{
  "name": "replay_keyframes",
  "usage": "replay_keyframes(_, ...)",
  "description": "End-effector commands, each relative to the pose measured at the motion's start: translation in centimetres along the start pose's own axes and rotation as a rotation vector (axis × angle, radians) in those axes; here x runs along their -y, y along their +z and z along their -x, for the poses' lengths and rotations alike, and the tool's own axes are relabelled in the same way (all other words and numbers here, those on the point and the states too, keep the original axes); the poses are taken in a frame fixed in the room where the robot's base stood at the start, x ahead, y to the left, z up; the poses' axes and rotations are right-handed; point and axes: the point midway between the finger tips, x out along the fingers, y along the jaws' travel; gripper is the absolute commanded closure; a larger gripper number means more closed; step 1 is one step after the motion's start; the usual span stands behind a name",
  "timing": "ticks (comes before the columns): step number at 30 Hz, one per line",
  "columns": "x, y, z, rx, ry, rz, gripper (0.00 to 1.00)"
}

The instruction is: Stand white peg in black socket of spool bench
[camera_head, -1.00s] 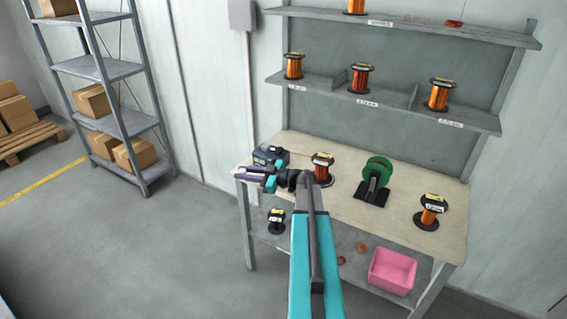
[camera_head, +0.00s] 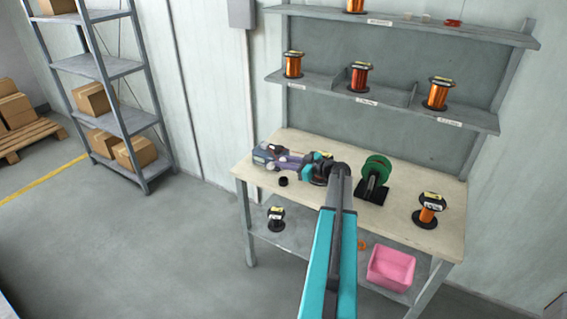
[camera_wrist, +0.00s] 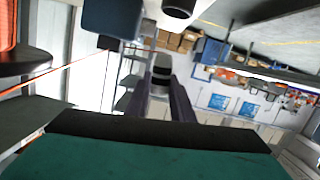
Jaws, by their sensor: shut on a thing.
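My gripper (camera_head: 277,163) is over the left part of the spool bench (camera_head: 330,205), its purple fingers pointing left. In the wrist view my gripper (camera_wrist: 166,90) is shut on a pale grey-white piece with a dark band, which I take as the white peg (camera_wrist: 163,62). In the head view the peg (camera_head: 271,167) is a small pale spot at the fingertips. A small black round piece, likely the black socket (camera_head: 283,181), stands on the bench just in front of the fingers. The peg is apart from it. Its opening is too small to make out.
A blue-grey device (camera_head: 264,152) sits at the bench's back left, close to the fingers. A green spool on a black stand (camera_head: 375,172) and a copper spool (camera_head: 430,209) stand to the right. Shelves with copper spools (camera_head: 360,77) hang behind. A pink bin (camera_head: 391,268) is below.

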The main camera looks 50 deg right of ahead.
Motion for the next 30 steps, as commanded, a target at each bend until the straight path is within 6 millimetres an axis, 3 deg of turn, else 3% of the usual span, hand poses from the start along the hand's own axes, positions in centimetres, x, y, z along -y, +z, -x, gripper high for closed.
replay_keyframes(30, 0.6, 3.7, -0.9, -0.001, -0.002, 0.001, 0.97)
